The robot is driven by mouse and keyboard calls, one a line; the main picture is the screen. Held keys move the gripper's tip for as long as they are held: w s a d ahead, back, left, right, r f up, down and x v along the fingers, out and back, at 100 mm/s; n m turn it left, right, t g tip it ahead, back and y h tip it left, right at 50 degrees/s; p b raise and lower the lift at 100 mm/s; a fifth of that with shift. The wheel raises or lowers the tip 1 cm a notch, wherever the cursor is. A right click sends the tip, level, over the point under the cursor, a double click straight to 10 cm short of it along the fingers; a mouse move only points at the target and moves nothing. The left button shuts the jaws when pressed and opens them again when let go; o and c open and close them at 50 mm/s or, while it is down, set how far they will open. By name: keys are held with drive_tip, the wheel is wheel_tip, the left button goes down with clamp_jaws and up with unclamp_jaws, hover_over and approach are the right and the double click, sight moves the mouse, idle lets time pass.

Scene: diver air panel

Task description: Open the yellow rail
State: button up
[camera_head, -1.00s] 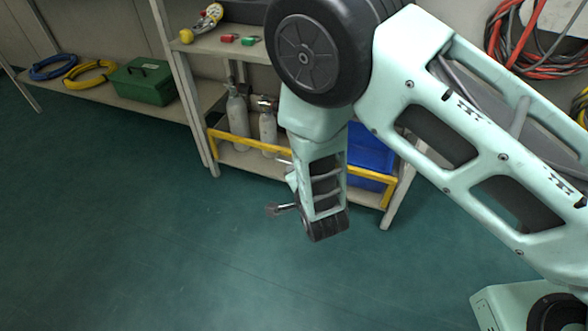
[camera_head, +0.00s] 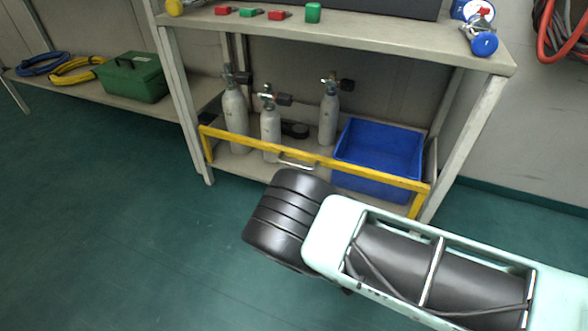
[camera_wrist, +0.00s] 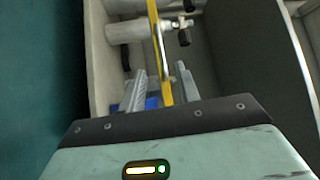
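The yellow rail (camera_head: 240,139) runs across the front of the lower shelf in the camera_head view, with bent-down ends and a small silver handle (camera_head: 297,164) near its middle. My arm passes in front, below the handle, and hides my gripper in that view. In the camera_wrist view my gripper (camera_wrist: 161,68) has its two grey fingers apart, and the yellow rail (camera_wrist: 155,35) appears between them in the picture. No contact with the rail is visible.
Behind the rail stand several grey cylinders (camera_head: 271,130) and a blue bin (camera_head: 380,150). The upper shelf (camera_head: 370,38) overhangs them, with small red and green blocks on it. A green box (camera_head: 134,78) sits at left. The floor in front is clear.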

drive_tip(key=shift+b+x, duration=2.9)
drive_tip(key=shift+x, duration=3.6)
clamp_jaws()
